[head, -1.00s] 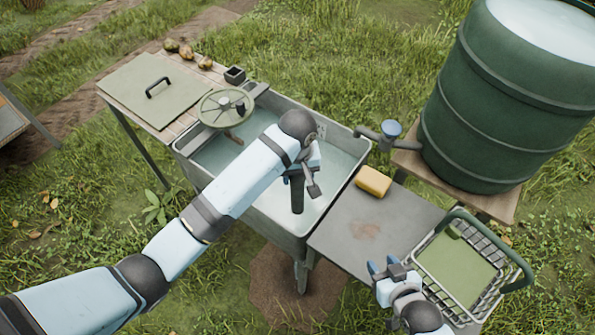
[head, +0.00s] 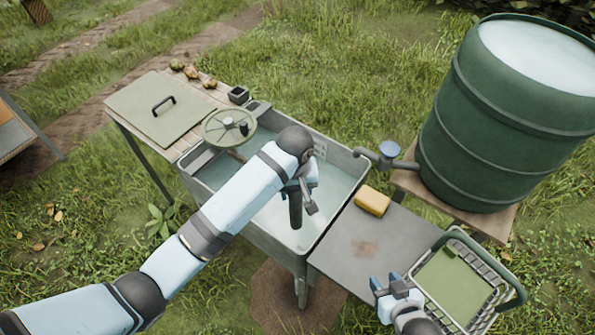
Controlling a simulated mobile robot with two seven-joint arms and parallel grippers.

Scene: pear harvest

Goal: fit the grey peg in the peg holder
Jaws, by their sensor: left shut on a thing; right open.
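My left gripper (head: 302,193) is shut on a dark grey cylinder, which looks like the grey peg (head: 295,210). The peg hangs roughly upright over the right part of the water basin (head: 262,232). Whether its lower end touches the water is unclear. The gripper's own wrist hides the peg's top. A small dark square cup (head: 238,95), possibly the peg holder, stands at the wooden top's edge behind the wheel, well left of and beyond the gripper. My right gripper (head: 386,283) is open and empty at the front of the grey side table, beside the wire basket.
A green hand wheel (head: 230,127) sits over the basin's left end. A tap (head: 390,153) from the green barrel (head: 505,120) reaches to its right rim. A yellow sponge (head: 373,201) lies on the grey table (head: 340,255). A wire basket (head: 462,240) stands right.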

